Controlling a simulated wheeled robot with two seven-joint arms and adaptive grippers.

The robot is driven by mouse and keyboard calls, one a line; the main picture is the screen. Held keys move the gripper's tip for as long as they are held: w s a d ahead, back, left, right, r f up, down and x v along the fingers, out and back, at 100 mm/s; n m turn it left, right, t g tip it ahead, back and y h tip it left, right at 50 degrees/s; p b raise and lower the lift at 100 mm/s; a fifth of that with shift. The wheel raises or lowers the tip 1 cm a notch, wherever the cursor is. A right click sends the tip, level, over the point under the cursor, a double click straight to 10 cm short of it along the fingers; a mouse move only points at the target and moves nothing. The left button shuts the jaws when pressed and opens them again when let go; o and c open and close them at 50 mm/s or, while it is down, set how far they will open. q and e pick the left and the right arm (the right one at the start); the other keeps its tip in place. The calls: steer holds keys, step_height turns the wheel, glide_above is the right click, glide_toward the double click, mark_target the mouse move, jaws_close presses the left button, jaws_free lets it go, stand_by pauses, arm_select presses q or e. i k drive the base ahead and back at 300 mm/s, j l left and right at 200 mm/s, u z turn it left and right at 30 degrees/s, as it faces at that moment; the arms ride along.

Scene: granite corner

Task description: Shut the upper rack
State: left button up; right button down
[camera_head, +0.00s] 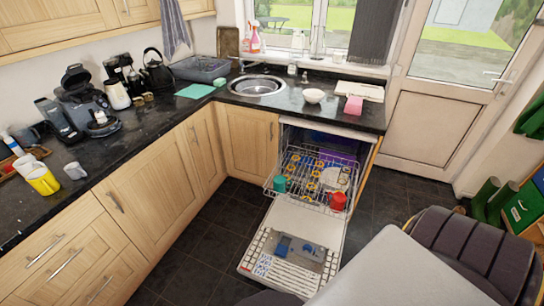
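The upper rack (310,205) is a wire rack in the dishwasher below the right end of the worktop. It is pulled out over the lowered dishwasher door (318,228). It holds a teal cup (280,184) at its front left, a red cup (338,201) at its front right and several yellow-ringed items between them. The inside of the dishwasher (325,142) behind the rack is dark and partly hidden by the rack's load. Neither of my grippers is in view.
A grey tabletop (395,270) and a dark padded chair (470,245) stand at the front right, close to the lowered door. Dark tiled floor (205,255) is free left of the door. The black worktop (150,122) above holds kitchen items.

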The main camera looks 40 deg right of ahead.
mark_target(314, 181)
steer(key=i+j+z, duration=0.15)
steer(key=i, duration=0.25)
steer(key=i+j+z, duration=0.15)
steer(key=i+j, duration=0.2)
steer(key=i, duration=0.1)
